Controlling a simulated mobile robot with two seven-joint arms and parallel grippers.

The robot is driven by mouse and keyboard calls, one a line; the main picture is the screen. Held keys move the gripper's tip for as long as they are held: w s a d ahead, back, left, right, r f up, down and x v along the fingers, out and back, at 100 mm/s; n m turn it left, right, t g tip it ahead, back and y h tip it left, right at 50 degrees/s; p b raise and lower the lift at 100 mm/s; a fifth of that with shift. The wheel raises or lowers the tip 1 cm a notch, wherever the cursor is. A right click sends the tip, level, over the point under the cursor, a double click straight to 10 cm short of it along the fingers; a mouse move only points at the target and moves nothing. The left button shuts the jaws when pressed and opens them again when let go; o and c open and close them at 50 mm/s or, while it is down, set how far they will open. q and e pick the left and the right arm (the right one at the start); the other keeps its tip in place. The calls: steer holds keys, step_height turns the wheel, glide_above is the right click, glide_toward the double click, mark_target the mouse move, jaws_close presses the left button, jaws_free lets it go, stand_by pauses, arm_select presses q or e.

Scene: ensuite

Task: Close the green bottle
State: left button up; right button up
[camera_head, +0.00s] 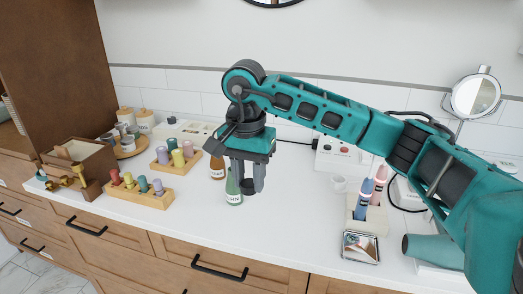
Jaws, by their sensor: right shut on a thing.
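The green bottle (233,194) stands upright on the white counter near the middle of the view. It has a pale label, and its upper part is partly hidden by my gripper. My right gripper (248,181) points down just in front of and slightly right of the bottle. It is shut on a small dark cap-like piece (249,187), held at about the height of the bottle's body in the picture. I cannot tell whether this piece touches the bottle. My left gripper is not in view.
A brown bottle (217,168) stands just behind the green one. Wooden racks with coloured pegs (143,190) and a brown box (85,160) are at left. A pen holder (368,212), a metal tray (360,247) and a mirror (475,96) are at right. The front-centre counter is clear.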

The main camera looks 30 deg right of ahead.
steer(key=s+a+f+n, duration=0.5)
steer(key=a+f+n, duration=0.1)
steer(key=n, duration=0.4)
steer(key=shift+a+f+n, duration=0.15)
steer(key=shift+a+n, duration=0.05)
steer(key=shift+n, duration=0.2)
steer(key=shift+a, duration=0.1)
